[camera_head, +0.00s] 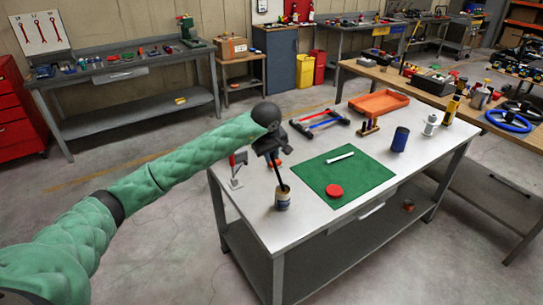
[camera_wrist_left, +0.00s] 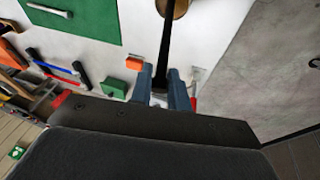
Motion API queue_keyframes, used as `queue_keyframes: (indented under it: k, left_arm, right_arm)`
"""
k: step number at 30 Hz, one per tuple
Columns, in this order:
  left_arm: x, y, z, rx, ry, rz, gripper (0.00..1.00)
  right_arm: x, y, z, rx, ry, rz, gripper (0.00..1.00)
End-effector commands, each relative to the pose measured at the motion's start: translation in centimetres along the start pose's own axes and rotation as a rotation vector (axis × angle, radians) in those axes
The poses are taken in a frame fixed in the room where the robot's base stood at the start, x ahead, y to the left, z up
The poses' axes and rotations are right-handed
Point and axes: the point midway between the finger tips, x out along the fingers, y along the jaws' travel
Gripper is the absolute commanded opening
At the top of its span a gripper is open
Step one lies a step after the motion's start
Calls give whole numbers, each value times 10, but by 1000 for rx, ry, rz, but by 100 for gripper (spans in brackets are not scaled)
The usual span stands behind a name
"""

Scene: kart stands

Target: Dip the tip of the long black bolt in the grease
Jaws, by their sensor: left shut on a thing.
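My left gripper (camera_head: 271,151) is shut on the long black bolt (camera_head: 280,175) above the near left part of the table. The bolt hangs down, slightly tilted, with its lower end at the mouth of the small grease jar (camera_head: 283,202). The jar stands upright on the table and has a pale label. I cannot tell whether the tip touches the grease inside. In the left wrist view the bolt (camera_wrist_left: 166,45) runs from between the fingers (camera_wrist_left: 160,92) to the top edge, in front of the jar, which is partly cut off. My right gripper is not in view.
A green mat (camera_head: 365,184) holds a red disc (camera_head: 334,191) and a white-handled tool (camera_head: 340,157). A small stand (camera_head: 236,172) is left of the jar. A blue cylinder (camera_head: 400,139), a red-and-blue rack (camera_head: 322,122) and an orange tray (camera_head: 379,103) stand farther back.

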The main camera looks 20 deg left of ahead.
Motion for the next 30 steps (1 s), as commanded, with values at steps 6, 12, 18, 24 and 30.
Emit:
queue_keyframes:
  k: [6, 12, 18, 24, 30]
  left_arm:
    - [2, 0, 0, 0, 0, 0, 0]
    - [4, -1, 1, 0, 0, 0, 0]
    - [6, -1, 2, 0, 0, 0, 0]
    - [8, -2, 2, 0, 0, 0, 0]
    - [8, -2, 2, 0, 0, 0, 0]
  right_arm:
    - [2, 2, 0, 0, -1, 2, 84]
    - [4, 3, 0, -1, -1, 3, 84]
    - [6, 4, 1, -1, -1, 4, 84]
    - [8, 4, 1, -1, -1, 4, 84]
    - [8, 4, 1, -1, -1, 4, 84]
